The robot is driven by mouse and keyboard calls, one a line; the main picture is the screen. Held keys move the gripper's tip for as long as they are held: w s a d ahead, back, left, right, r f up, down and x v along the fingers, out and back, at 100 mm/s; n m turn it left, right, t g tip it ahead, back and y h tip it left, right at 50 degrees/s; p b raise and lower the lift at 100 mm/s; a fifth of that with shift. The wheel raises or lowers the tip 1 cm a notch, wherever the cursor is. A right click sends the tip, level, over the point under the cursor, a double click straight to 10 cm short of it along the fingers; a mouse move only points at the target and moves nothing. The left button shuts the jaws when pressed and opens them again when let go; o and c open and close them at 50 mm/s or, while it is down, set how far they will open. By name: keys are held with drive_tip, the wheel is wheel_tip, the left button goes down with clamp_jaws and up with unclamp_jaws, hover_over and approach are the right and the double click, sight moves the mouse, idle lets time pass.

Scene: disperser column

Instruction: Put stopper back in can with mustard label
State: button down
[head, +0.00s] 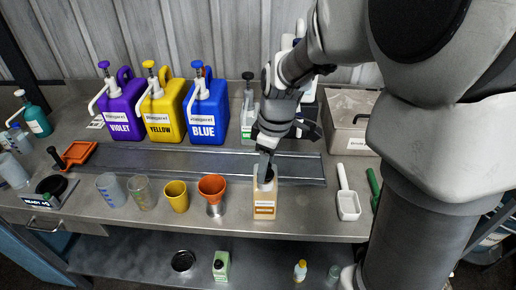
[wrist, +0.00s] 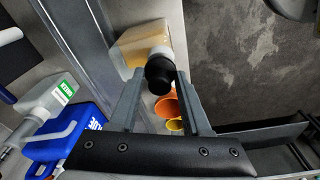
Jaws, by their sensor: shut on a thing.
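The can with the mustard label (head: 264,209) is pale and upright near the front of the bench, right of the orange funnel. In the wrist view its amber-and-white body (wrist: 130,45) and white neck lie just beyond my fingertips. My gripper (head: 266,176) points down right over the can's top. In the wrist view its two fingers (wrist: 160,78) are shut on the black stopper (wrist: 159,85). The stopper lines up with or touches the white neck. I cannot tell whether it sits in the opening. My fingers hide much of the can's top in the head view.
An orange funnel (head: 212,186) and a yellow cup (head: 176,196) stand left of the can. A white scoop (head: 347,204) lies to its right. Violet, yellow and blue (head: 205,112) pump jugs stand behind. The bench's front edge is close.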

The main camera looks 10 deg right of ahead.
drive_tip(key=shift+f+b, duration=0.65)
idle(1.4)
drive_tip(key=shift+c, duration=1.4)
unclamp_jaws()
drive_tip(key=shift+o, duration=0.4)
drive_tip(key=shift+o, duration=1)
drive_tip(key=shift+r, duration=0.15)
drive_tip(key=shift+r+p, duration=2.65)
drive_tip(key=shift+r, duration=0.75)
